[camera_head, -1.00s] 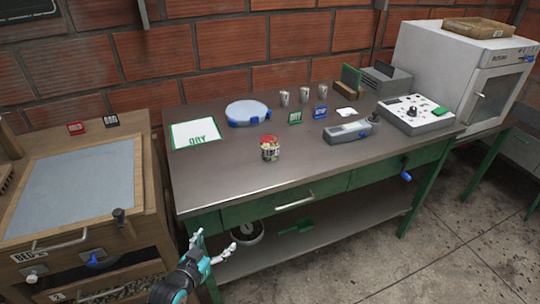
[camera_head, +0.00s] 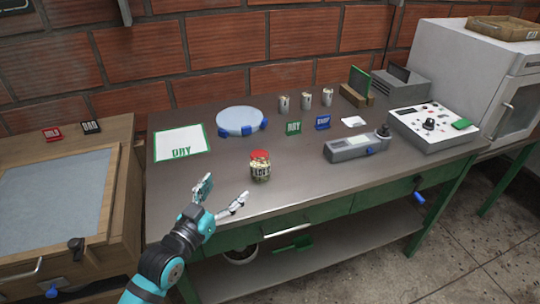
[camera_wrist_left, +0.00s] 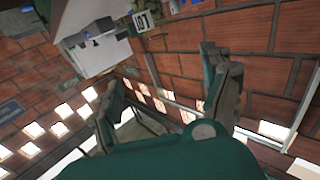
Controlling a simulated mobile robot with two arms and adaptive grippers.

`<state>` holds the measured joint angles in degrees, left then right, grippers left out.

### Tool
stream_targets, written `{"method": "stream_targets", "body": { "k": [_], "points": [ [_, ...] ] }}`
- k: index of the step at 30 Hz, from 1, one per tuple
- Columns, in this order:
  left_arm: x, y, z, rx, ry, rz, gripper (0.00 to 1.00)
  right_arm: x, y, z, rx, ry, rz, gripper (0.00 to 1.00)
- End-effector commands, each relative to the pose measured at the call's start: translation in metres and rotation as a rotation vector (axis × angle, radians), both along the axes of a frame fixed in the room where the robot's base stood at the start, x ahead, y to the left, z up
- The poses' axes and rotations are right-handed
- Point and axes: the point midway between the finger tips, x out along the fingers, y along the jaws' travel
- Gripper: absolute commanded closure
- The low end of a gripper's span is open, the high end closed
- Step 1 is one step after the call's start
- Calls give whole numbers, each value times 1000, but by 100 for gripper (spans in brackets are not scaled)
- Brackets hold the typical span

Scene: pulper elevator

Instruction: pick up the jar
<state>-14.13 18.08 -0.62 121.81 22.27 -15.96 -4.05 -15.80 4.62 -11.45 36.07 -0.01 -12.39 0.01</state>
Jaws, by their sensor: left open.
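The jar (camera_head: 260,166) is a small clear jar with a red lid, a label and pale contents. It stands upright near the front of the grey-topped table (camera_head: 300,180), left of its middle. My left gripper (camera_head: 221,196) is open and empty, over the table's front edge, to the left and front of the jar and apart from it. In the left wrist view the two fingers (camera_wrist_left: 165,100) are spread, with brick wall beyond and no jar visible. My right gripper is in neither view.
The tabletop around the jar is clear.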

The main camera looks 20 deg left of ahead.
Motion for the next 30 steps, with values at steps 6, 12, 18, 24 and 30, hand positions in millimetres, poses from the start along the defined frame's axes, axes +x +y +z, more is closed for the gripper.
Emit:
{"method": "stream_targets", "body": {
  "k": [6, 12, 18, 24, 30],
  "points": [
    [28, -6, 2, -3, -1, 1, 18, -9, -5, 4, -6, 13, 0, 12],
    [71, -15, 1, -3, 0, 1, 18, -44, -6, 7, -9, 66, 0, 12],
    [107, -22, -1, -1, 0, 1, 18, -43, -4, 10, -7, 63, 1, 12],
    [120, -25, -2, 0, 1, 0, 18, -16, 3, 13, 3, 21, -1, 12],
    [144, -33, -7, -2, 2, 0, 18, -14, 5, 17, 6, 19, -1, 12]
  ]
}}
